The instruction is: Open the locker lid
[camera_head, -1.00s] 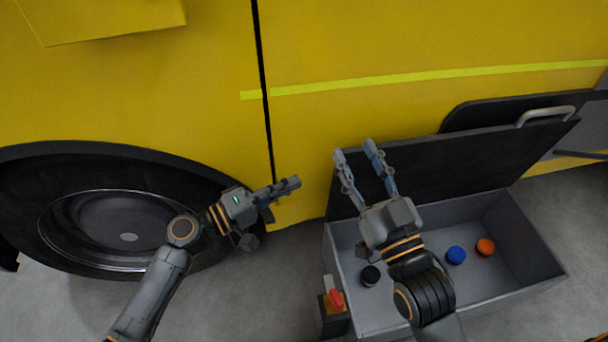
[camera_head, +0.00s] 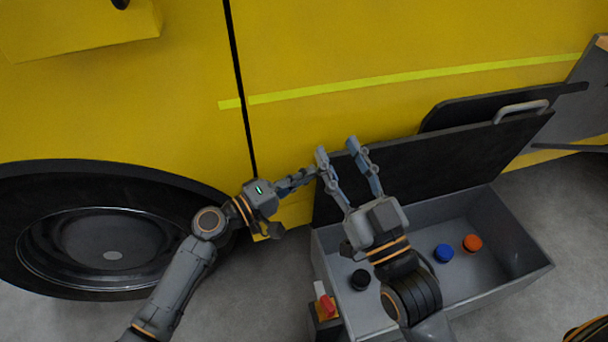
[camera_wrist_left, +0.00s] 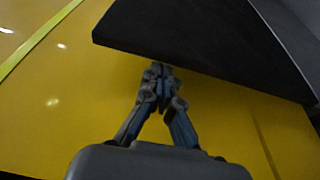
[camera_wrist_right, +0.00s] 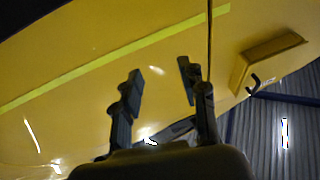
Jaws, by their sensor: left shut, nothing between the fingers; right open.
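The locker (camera_head: 372,322) is a grey open box on the floor beside the yellow vehicle. Its dark lid (camera_head: 440,158) stands raised along the back side, with a grey handle (camera_head: 520,110) on its top edge. My left gripper (camera_head: 312,172) is shut and empty at the lid's left end; in the left wrist view its fingertips (camera_wrist_left: 160,68) are at the dark panel's lower edge, contact unclear. My right gripper (camera_head: 337,147) is open and empty in front of the lid's left part, with its fingers pointing up; it also shows in the right wrist view (camera_wrist_right: 160,85).
Inside the locker are a black cap (camera_head: 360,280), a blue cap (camera_head: 445,253) and an orange cap (camera_head: 472,243). A red-topped latch (camera_head: 325,303) sits at the front left corner. A wheel (camera_head: 110,250) is at left.

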